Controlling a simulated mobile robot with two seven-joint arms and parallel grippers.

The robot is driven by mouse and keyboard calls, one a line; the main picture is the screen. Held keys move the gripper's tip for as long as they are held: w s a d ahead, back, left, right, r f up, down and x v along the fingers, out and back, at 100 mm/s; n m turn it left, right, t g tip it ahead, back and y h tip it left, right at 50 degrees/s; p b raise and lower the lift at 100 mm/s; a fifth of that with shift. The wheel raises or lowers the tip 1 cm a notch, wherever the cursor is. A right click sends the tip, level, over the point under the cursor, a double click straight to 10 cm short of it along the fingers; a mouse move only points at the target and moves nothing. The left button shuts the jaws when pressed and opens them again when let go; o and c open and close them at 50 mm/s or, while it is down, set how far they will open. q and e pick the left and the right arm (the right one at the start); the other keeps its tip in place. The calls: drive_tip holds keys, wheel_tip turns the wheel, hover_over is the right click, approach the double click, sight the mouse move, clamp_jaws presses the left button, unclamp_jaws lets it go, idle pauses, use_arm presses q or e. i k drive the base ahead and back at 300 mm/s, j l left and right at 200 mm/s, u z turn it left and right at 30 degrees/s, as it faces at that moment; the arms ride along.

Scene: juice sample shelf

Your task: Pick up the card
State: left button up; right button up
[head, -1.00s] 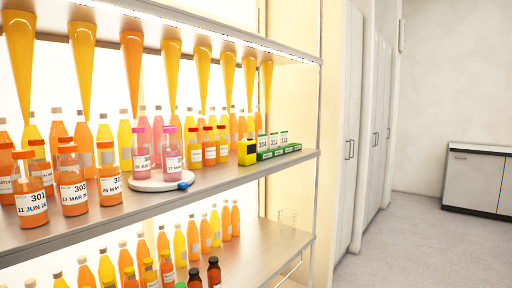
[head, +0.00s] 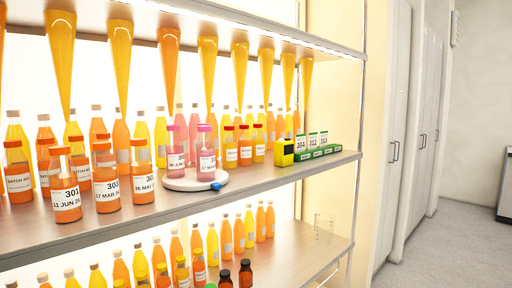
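White number cards, 304 (head: 300,143), 312 (head: 313,140) and 313 (head: 323,139), stand upright in a green holder (head: 318,153) at the right end of the middle shelf. I cannot tell which card the task means. A yellow device (head: 284,152) with a dark face sits at the left end of the holder. Neither of my grippers is in view.
The middle shelf (head: 245,183) holds several labelled juice bottles, such as bottle 301 (head: 66,186). A round white turntable (head: 196,181) with two pink bottles and a blue knob (head: 216,186) sits left of the holder. Orange cones (head: 168,55) hang above. Bottles fill the lower shelf.

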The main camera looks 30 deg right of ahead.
sight(300, 139)
drive_tip(key=l+u, duration=0.65)
drive_tip(key=l, duration=0.25)
drive_tip(key=l+u, duration=0.35)
drive_tip(key=l, duration=0.55)
drive_tip(key=k+l, duration=0.1)
drive_tip(key=l, duration=0.85)
drive_tip(key=k+l+u, duration=0.1)
drive_tip(key=l, duration=0.35)
drive_tip(key=k+l, duration=0.15)
drive_tip(key=l, duration=0.35)
